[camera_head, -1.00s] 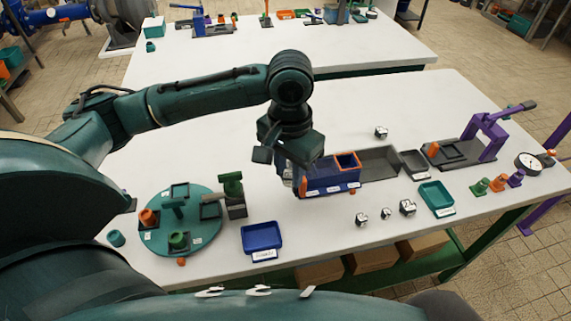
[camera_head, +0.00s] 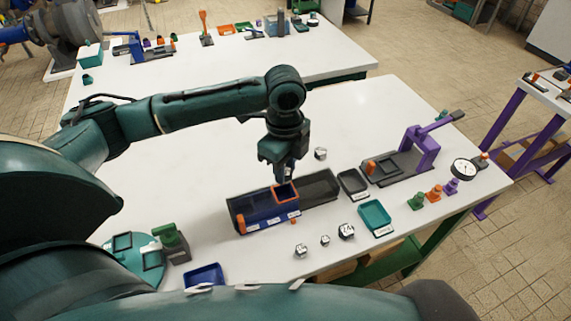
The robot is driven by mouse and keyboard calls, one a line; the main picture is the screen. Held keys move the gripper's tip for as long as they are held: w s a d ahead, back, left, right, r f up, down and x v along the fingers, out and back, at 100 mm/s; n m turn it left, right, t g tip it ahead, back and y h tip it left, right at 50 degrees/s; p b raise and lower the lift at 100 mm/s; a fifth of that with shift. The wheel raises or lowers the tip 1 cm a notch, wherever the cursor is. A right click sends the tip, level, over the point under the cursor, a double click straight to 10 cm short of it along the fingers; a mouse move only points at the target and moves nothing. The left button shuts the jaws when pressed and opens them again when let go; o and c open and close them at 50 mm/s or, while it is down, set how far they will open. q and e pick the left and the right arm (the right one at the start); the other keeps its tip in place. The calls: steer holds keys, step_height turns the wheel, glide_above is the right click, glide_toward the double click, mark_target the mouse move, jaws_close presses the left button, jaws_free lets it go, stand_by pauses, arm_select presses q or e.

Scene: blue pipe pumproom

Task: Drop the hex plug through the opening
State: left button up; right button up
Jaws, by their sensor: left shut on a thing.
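The blue box (camera_head: 262,214) stands on the white table, with an orange-rimmed square opening (camera_head: 286,190) at the right end of its top. My left gripper (camera_head: 289,177) points down just above this opening. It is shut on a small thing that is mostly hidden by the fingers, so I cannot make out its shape. I cannot tell whether its lower end is above the rim or just inside. My right gripper is not in view.
A dark grey tray (camera_head: 318,187) adjoins the box on the right. Silver numbered pieces lie in front (camera_head: 346,231) and one lies behind (camera_head: 320,153). A teal tray (camera_head: 375,216) and a purple lever press (camera_head: 424,146) stand to the right. The table's back is clear.

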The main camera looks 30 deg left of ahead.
mark_target(287, 203)
arm_select(q)
steer(key=m, duration=0.1)
steer(key=m+p, duration=0.1)
steer(key=m, duration=0.1)
steer(key=w+m, duration=0.1)
steer(key=m, duration=0.1)
steer(key=shift+a+r+p, duration=0.25)
steer(key=shift+a+p, duration=0.05)
steer(key=shift+w+f+m, duration=0.1)
steer(key=shift+m, duration=0.7)
step_height(287, 203, down, 7)
steer(key=shift+r, duration=0.2)
steer(key=shift+a+f+b, duration=0.1)
steer(key=shift+f+b, duration=0.4)
steer(key=shift+f, duration=0.2)
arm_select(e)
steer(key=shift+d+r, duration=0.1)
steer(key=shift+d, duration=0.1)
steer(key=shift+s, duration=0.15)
arm_select(q)
steer(key=o, duration=1.1)
